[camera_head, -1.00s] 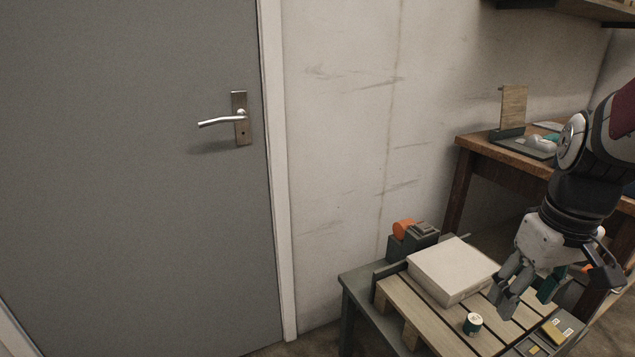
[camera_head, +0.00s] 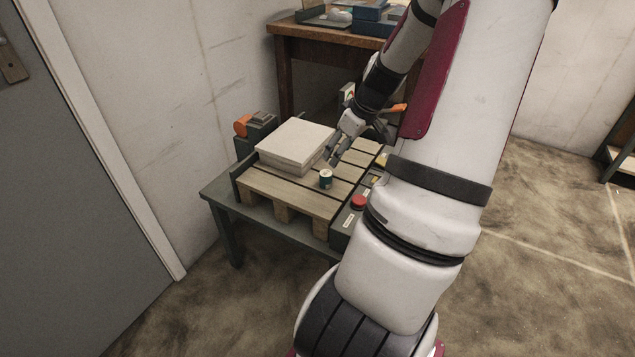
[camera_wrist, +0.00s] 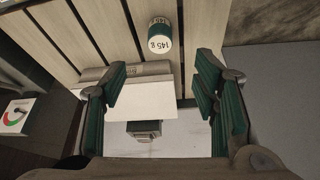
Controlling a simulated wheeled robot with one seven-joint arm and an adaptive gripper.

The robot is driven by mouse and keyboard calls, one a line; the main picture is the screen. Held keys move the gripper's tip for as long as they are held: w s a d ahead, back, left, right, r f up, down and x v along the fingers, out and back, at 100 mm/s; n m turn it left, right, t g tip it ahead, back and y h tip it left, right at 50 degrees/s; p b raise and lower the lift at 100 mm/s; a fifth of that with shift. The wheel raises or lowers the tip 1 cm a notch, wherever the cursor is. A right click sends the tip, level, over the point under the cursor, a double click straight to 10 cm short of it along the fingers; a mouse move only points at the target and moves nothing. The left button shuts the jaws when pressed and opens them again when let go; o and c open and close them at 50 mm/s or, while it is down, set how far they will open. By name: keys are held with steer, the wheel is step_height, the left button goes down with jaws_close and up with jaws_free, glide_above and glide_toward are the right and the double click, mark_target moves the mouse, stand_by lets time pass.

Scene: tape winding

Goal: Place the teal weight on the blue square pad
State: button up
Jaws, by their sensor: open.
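The teal weight (camera_head: 326,178) is a small upright cylinder with a white top, standing on the pale wooden slats. In the wrist view the weight (camera_wrist: 160,38) is ahead of the fingertips, its white label reading 145 g. My gripper (camera_head: 337,152) hangs just beyond the weight, above the slats. In the wrist view my gripper (camera_wrist: 162,75) has its teal-padded fingers wide apart, with nothing held between them. The weight looks apart from both fingers. I cannot make out a blue square pad in these frames; my arm hides part of the table.
A thick white slab (camera_head: 296,143) lies on the slatted platform (camera_head: 290,190) left of the weight. An orange-ended grey device (camera_head: 250,130) stands at its left. A red button (camera_head: 358,202) is at the front right. A wooden bench (camera_head: 300,32) with blue boxes (camera_head: 375,14) stands behind.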

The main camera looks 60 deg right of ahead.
mark_target(326, 173)
steer(key=b+x, duration=0.5)
steer(key=x, duration=0.7)
steer(key=shift+f, duration=0.15)
steer(key=shift+c, duration=0.6)
jaws_close()
